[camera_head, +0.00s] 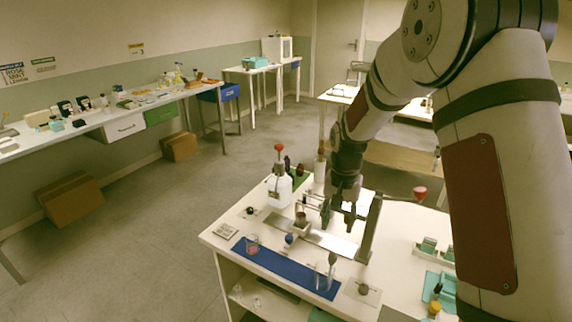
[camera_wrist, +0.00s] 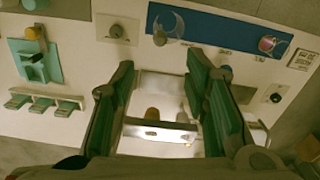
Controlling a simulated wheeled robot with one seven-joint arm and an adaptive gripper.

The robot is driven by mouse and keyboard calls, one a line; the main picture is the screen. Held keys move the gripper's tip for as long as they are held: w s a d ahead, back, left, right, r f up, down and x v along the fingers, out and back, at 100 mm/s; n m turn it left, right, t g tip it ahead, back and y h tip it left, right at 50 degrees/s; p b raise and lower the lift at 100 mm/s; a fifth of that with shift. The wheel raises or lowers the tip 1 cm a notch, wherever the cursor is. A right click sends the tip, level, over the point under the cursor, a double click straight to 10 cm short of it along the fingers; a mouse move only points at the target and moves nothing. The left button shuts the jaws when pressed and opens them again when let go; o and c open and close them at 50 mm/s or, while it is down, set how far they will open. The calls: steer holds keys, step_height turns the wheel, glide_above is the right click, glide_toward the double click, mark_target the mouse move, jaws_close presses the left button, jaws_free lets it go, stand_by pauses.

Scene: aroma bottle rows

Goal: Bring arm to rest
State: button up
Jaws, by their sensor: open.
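My gripper (camera_head: 338,217) hangs from my arm above the white workbench, pointing down over a metal plate (camera_head: 332,243). In the wrist view its two green-padded fingers (camera_wrist: 165,88) are spread apart, with nothing held between them. The same metal plate (camera_wrist: 150,82) lies below, between and beyond the fingers. My arm comes in from the right side of the head view, bent at the elbow.
Open floor (camera_head: 160,240) lies left.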

steer(key=s+r+n+t, duration=0.1)
steer(key=s+r, duration=0.4)
steer(key=r, duration=0.4)
steer(key=s+r+n+t, duration=0.1)
steer(key=s+r+t, duration=0.1)
steer(key=s+r, duration=0.55)
steer(key=s+r+n+t, duration=0.1)
steer(key=s+r, duration=0.2)
steer(key=s, duration=0.5)
steer(key=s+r+n+t, duration=0.1)
steer(key=s+r, duration=0.3)
steer(key=s, duration=0.4)
steer(key=shift+s+n+t, duration=0.3)
steer(key=shift+n, duration=0.4)
